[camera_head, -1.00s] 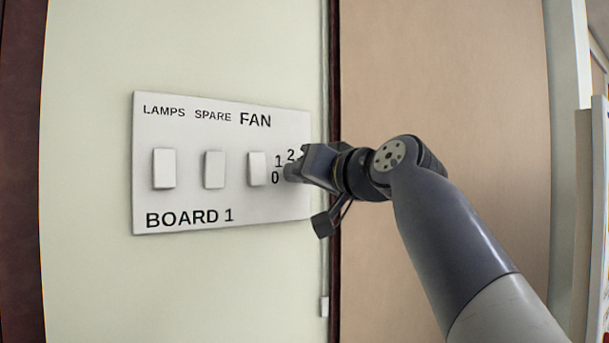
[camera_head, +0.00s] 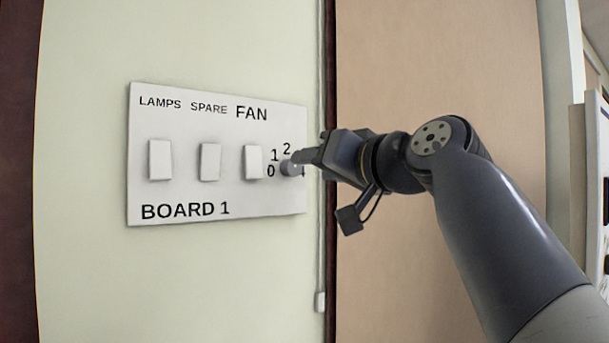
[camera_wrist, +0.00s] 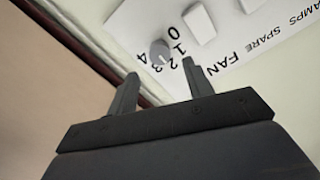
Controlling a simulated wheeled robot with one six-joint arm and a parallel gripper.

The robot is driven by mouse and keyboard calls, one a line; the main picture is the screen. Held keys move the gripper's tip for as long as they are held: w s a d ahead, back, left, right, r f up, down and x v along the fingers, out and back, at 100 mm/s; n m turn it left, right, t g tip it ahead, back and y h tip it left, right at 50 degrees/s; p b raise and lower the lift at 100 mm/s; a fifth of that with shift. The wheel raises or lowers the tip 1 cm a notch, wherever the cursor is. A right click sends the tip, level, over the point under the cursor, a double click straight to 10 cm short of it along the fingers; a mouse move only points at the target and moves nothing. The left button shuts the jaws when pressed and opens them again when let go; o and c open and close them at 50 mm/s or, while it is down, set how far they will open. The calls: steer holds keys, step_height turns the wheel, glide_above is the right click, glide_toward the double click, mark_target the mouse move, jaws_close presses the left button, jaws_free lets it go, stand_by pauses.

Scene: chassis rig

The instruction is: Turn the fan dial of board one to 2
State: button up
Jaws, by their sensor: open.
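The white board one (camera_head: 185,190) hangs on the wall, labelled BOARD 1, with the fan dial (camera_head: 291,168) at its right end. The dial is a round grey knob with numbers around it; 0, 1 and 2 show to its left and above. In the wrist view the dial (camera_wrist: 158,52) lies just beyond the fingertips, with 0 to 4 around it. I cannot tell for sure which number it points at. My gripper (camera_head: 300,158) is in front of the dial, partly overlapping it in the head view. In the wrist view my gripper (camera_wrist: 160,70) is open and empty, its fingers apart.
Three white rocker switches sit left of the dial; the nearest is the fan switch (camera_head: 253,162). A thin cable (camera_head: 321,230) runs down the wall right of the board, beside a dark frame and a tan panel (camera_head: 430,60).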

mark_target(295, 167)
steer(key=v, duration=0.5)
steer(key=shift+s+d+b, duration=0.1)
steer(key=shift+b, duration=0.3)
steer(key=p+x, duration=0.3)
steer(key=x, duration=0.8)
steer(key=shift+s, duration=0.15)
